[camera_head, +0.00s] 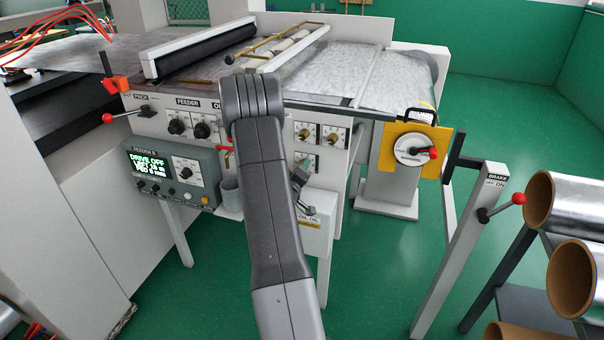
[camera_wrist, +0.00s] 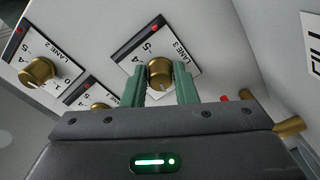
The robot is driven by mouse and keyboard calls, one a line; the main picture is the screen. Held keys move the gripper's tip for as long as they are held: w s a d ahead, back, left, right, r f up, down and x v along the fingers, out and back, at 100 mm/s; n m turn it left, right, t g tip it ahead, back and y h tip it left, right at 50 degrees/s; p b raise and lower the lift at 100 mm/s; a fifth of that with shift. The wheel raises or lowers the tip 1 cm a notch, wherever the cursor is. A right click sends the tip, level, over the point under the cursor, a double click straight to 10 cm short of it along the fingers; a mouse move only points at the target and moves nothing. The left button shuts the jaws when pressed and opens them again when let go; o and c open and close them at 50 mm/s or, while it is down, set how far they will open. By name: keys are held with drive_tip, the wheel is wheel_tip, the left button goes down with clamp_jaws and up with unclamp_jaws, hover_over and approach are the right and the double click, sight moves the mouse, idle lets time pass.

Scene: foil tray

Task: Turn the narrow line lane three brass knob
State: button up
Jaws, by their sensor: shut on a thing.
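The lane three brass knob (camera_wrist: 159,73) sits on a white dial plate marked LANE 3 (camera_wrist: 135,62) in the wrist view. My gripper (camera_wrist: 160,82) has its two green fingers on either side of this knob and is shut on it. The lower part of the knob is hidden by my gripper body, and its exact pointer setting is hard to read. In the head view my arm covers part of the machine front, and I cannot make out the fingers on the knob.
The lane two knob (camera_wrist: 38,72) and another brass knob (camera_wrist: 98,106) are close on the left. A brass fitting (camera_wrist: 290,127) juts out at the right. In the head view, a cup (camera_head: 231,193) and a control box (camera_head: 172,178) are left of my arm.

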drive_tip(key=shift+r+n, duration=0.1)
drive_tip(key=shift+n, duration=2.2)
drive_tip(key=o, duration=1)
drive_tip(key=b+v, duration=0.2)
drive_tip(key=v, duration=1.1)
drive_tip(key=shift+s, duration=0.35)
drive_tip(key=shift+w+a, duration=0.1)
